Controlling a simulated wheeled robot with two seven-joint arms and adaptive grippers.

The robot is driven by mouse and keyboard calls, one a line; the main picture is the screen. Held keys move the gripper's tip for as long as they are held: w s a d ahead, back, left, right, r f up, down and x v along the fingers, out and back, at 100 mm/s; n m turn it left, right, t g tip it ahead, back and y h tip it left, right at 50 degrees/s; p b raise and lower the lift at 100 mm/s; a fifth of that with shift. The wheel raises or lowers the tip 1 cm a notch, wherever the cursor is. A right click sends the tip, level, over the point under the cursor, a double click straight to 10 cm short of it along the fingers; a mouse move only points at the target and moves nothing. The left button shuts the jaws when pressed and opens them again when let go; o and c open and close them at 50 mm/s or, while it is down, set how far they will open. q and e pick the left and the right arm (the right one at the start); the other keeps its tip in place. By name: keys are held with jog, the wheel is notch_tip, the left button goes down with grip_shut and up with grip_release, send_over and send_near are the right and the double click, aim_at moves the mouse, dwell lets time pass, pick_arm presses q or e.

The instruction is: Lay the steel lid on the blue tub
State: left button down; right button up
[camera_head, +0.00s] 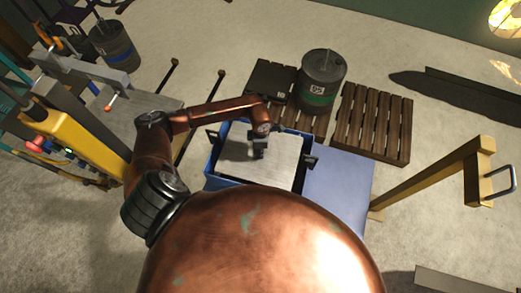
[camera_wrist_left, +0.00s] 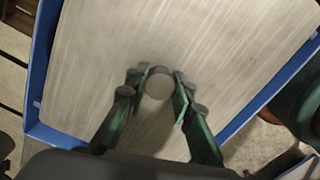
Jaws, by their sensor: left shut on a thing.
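The steel lid (camera_head: 282,153) is a flat brushed-metal plate over the opening of the blue tub (camera_head: 214,171). Its left and right edges look slightly turned relative to the tub rim. My left gripper (camera_head: 258,152) is shut on the lid's round knob, near the lid's middle. In the left wrist view the gripper (camera_wrist_left: 157,88) has its green fingers around the knob, the lid (camera_wrist_left: 190,40) fills most of the picture, and the tub's blue rim (camera_wrist_left: 45,135) shows around it. I cannot tell whether the lid touches the rim all round. My right gripper is not in view.
A blue table surface (camera_head: 338,182) lies right of the tub. Behind stand a grey drum (camera_head: 322,70) with a green band and wooden pallets (camera_head: 372,122). A yellow post frame (camera_head: 430,178) stands right, and a yellow beam (camera_head: 75,140) left. Floor is open at far right.

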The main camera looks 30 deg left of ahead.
pick_arm(q)
jog(key=shift+w+f, duration=0.1)
jog(key=c, duration=1.6)
grip_release()
